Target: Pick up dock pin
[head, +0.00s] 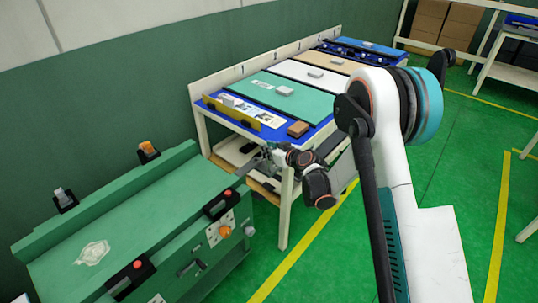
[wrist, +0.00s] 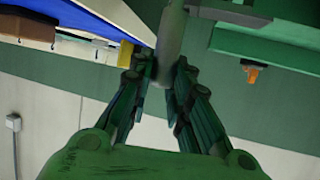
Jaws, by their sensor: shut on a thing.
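My gripper (wrist: 166,78) is shut on a grey cylindrical pin, which I take to be the dock pin (wrist: 170,35). Its fingers press on the pin's two sides, and its upper end runs out of the wrist view. The pin is too small there to make out clearly. I cannot tell from these views whether it touches anything else.
The worktable (head: 285,195), with blue edging and coloured panels, stands close to my gripper.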

